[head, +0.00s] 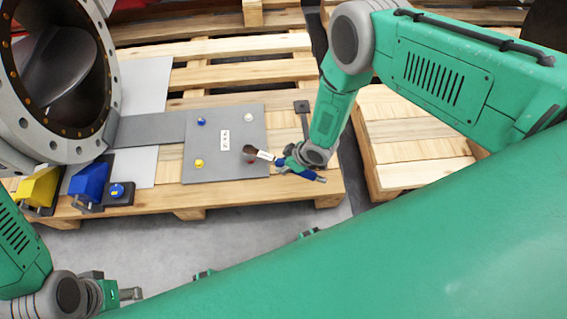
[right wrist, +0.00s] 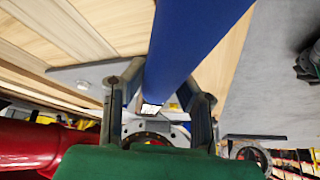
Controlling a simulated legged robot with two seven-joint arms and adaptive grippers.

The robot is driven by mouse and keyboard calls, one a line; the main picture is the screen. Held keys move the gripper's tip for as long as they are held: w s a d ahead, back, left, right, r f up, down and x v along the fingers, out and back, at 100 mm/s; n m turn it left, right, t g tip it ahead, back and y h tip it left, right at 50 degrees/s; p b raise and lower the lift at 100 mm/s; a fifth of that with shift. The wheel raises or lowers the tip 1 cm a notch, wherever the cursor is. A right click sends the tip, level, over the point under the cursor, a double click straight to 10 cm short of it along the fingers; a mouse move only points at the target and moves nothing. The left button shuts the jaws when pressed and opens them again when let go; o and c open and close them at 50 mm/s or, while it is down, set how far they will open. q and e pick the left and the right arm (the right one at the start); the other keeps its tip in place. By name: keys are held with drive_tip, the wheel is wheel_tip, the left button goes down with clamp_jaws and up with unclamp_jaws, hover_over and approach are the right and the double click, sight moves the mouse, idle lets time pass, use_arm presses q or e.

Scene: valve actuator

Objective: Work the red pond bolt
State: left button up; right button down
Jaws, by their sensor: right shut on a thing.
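The red bolt (head: 250,161) is on the lower right of a grey plate (head: 225,172) in the head view, mostly hidden under a tool. The tool has a dark rounded end (head: 249,149), a pale shaft (head: 265,155) and a blue handle (right wrist: 185,45). My right gripper (head: 291,164) is shut on the blue handle beside the plate's right edge. The dark end is over or next to the red bolt; I cannot tell whether they touch. The bolt cannot be made out in the right wrist view. My left gripper (head: 125,294) is at the lower left, away from the plate, its jaws unclear.
Blue (head: 201,121), white (head: 248,117) and yellow (head: 198,163) bolts are on the same plate. A large flanged pipe (head: 110,90) stands at left. Blue (head: 88,181) and yellow (head: 37,188) blocks are below it. Wooden pallets (head: 405,150) lie around, with a gap at right.

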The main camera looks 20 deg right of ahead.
drive_tip(key=shift+f, duration=0.85)
drive_tip(key=shift+a, duration=0.1)
drive_tip(key=shift+s+a+m+t+h+p, duration=0.35)
drive_tip(key=shift+s+a+m+p, duration=0.25)
drive_tip(key=shift+a+m+p, duration=0.4)
drive_tip(key=shift+d, duration=0.15)
drive_tip(key=shift+s, duration=0.1)
drive_tip(key=shift+s+a+m+t+h+p, duration=0.15)
drive_tip(key=shift+s+a+m+h+p, duration=0.15)
drive_tip(key=shift+a+m, duration=0.25)
drive_tip(key=shift+s+a+m+t+h+p, duration=0.15)
drive_tip(key=shift+a+m+h+p, duration=0.1)
drive_tip(key=shift+a+m, duration=0.25)
drive_tip(key=shift+s+a+m+h, duration=0.2)
drive_tip(key=shift+a+m+h, duration=0.05)
drive_tip(key=shift+a+m, duration=0.35)
drive_tip(key=shift+s+a+m+h, duration=0.15)
drive_tip(key=shift+a+m+h, duration=0.1)
drive_tip(key=shift+a+m, duration=0.3)
